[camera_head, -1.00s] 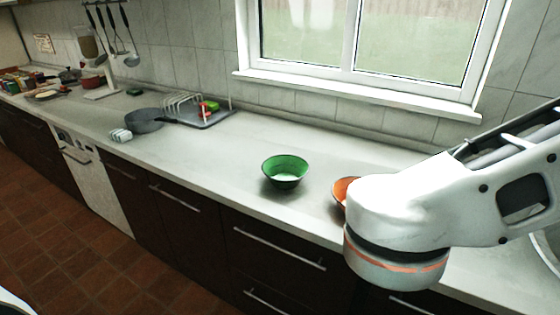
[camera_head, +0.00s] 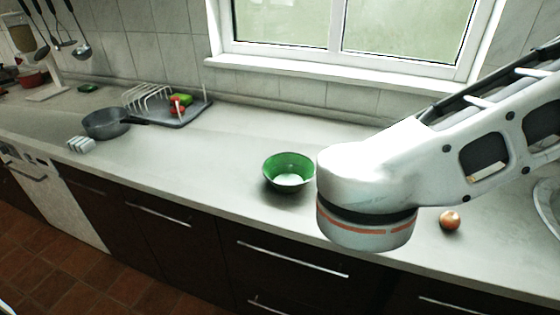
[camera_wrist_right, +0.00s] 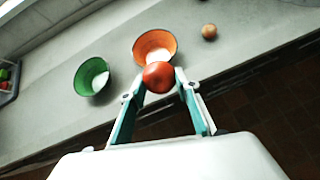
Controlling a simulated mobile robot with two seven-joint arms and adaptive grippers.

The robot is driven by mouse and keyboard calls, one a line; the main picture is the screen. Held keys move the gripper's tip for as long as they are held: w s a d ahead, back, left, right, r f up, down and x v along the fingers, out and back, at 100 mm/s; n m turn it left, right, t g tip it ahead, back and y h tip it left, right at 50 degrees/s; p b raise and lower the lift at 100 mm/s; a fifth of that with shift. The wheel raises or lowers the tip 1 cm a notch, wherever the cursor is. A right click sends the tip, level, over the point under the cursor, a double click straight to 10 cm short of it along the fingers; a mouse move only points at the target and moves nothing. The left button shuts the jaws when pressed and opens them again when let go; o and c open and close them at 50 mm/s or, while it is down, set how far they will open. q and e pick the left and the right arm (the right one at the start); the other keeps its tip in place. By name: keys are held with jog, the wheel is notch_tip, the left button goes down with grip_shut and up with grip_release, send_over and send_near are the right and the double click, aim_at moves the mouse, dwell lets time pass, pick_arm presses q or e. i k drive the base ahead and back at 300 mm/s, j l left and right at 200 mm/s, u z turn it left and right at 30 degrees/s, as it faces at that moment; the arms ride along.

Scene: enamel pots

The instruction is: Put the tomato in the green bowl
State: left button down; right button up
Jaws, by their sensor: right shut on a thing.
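The green bowl (camera_head: 289,172) stands upright on the counter near its front edge, left of my right arm in the head view. It also shows at the left in the right wrist view (camera_wrist_right: 92,77). The tomato (camera_wrist_right: 158,77) is red and round. My right gripper (camera_wrist_right: 159,82) is shut on the tomato, with one finger on each side of it. The tomato hides part of an orange bowl's near rim in that view. In the head view my right arm hides the gripper and the tomato. My left gripper is not in view.
The orange bowl (camera_wrist_right: 153,42) stands beside the green bowl; my arm hides it in the head view. An onion (camera_head: 449,220) lies on the counter to the right. A dish rack with a tray (camera_head: 190,112) and a grey pan (camera_head: 104,124) stand further left. The counter between is clear.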

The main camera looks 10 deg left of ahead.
aim_at(285, 183)
jog(key=i+j+z, duration=0.1)
jog(key=j, duration=0.4)
jog(key=i+j, duration=0.15)
jog(key=j, duration=0.35)
jog(key=i+j+z, duration=0.15)
jog(key=j, duration=0.35)
jog(key=i+j, duration=0.1)
jog(key=j, duration=0.4)
jog(key=z, duration=0.05)
